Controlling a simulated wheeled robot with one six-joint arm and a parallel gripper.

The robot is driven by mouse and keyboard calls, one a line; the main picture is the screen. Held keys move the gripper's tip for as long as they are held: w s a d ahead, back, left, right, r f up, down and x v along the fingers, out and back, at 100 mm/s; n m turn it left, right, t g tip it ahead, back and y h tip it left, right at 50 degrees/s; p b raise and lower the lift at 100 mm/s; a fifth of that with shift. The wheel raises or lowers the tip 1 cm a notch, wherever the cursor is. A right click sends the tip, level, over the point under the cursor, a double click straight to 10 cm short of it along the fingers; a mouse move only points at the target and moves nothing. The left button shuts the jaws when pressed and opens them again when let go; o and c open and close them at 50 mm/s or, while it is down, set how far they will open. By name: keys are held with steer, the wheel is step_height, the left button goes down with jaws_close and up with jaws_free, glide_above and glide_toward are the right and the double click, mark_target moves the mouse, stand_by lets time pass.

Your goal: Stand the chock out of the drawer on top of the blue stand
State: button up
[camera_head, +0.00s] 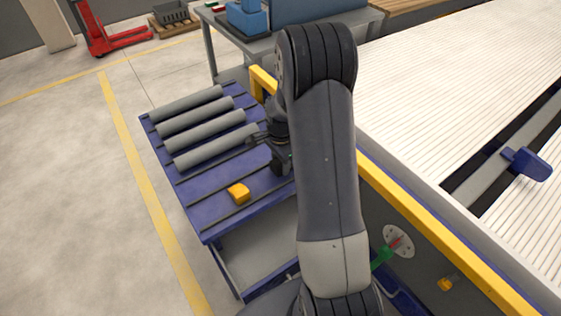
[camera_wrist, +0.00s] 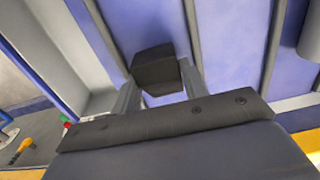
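A dark chock (camera_wrist: 155,68) sits between the two grey fingers of my gripper (camera_wrist: 160,88) in the wrist view. The fingers touch its sides, so the gripper is shut on it. Behind it is the blue stand's ribbed top. A yellow chock (camera_head: 238,193) lies on the stand's near part. The drawer (camera_head: 258,243) below the stand's near edge is open; its visible part looks empty.
Several grey pipes (camera_head: 214,146) lie side by side on the stand's far half. A yellow-railed machine bed (camera_head: 450,240) borders the right. A workbench (camera_head: 243,45) stands behind. The stand's near top around the yellow chock is free.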

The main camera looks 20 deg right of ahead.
steer(key=o, duration=0.5)
step_height(320, 180, up, 11)
stand_by(0.4)
steer(key=shift+f, duration=0.2)
step_height(320, 180, down, 10)
steer(key=shift+f+p, duration=0.1)
steer(key=shift+p, duration=0.2)
step_height(320, 180, up, 6)
steer(key=p, duration=0.4)
steer(key=shift+f, duration=0.1)
steer(key=shift+f, duration=0.1)
